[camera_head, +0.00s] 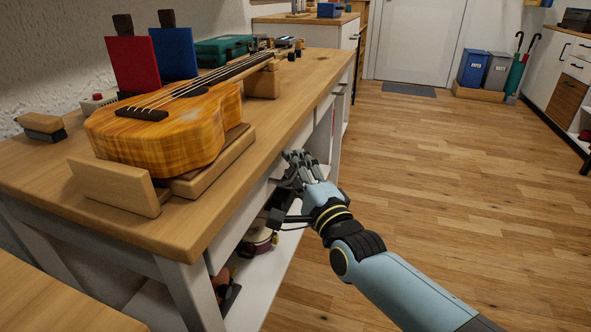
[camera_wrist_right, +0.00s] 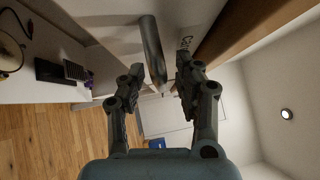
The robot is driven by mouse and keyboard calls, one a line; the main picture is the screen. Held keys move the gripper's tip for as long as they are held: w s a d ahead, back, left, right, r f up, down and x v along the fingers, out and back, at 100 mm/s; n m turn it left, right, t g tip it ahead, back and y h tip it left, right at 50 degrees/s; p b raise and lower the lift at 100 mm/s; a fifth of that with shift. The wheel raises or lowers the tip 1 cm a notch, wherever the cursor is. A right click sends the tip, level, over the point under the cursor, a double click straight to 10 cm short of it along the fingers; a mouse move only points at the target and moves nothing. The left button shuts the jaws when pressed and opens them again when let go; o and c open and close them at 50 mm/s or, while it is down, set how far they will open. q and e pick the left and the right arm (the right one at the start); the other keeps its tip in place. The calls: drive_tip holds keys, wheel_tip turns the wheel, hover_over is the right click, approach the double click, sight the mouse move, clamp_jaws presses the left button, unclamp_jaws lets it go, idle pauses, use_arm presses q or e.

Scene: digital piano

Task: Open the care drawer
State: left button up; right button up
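The care drawer's white front (camera_wrist_right: 120,30) fills the upper part of the right wrist view, with a partly hidden label (camera_wrist_right: 187,42) reading "Ca…". A dark bar handle (camera_wrist_right: 152,50) stands out from it. My right gripper (camera_wrist_right: 160,72) is open, with one finger on each side of the handle; I see no clear contact. In the head view my right gripper (camera_head: 294,170) is at the front side of the wooden workbench (camera_head: 225,205), just below the top's edge, and hides the handle there. My left gripper is not in view.
A ukulele (camera_head: 170,125) lies in a wooden cradle (camera_head: 115,187) on the bench, near red and blue panels. A drum-like object (camera_head: 258,240) sits on the lower shelf (camera_head: 265,280). The wooden floor (camera_head: 430,190) right of the bench is clear.

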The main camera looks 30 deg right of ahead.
clamp_jaws()
drive_tip(key=shift+s+f, duration=0.1)
idle(0.3)
